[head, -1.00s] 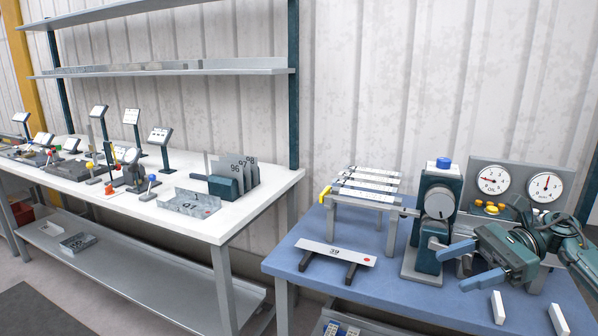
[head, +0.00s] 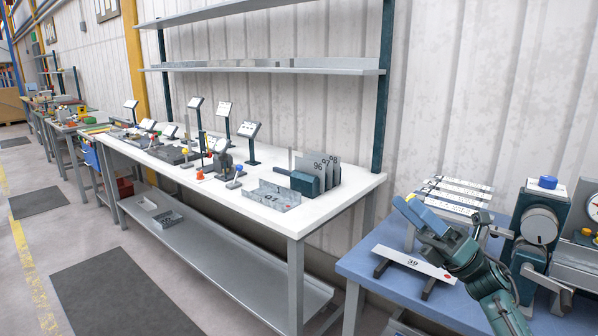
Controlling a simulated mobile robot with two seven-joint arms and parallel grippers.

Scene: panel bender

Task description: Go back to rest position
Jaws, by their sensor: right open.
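My right gripper (head: 412,212) is open and appears empty. Its blue fingers point up and to the left, above the left part of the blue bench (head: 362,262) in the picture. My right forearm comes in from the lower right and hides part of that bench. The white strip marked 39 (head: 402,258) lies on dark supports on the bench, partly behind my right wrist. My left gripper is not in view.
A white-topped bench (head: 335,205) with gauges, small stands and upright numbered plates stands left of the blue bench. A slatted rack (head: 462,188) and a dark green press (head: 540,222) stand behind my right arm. The floor at left is clear, with dark mats (head: 115,290).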

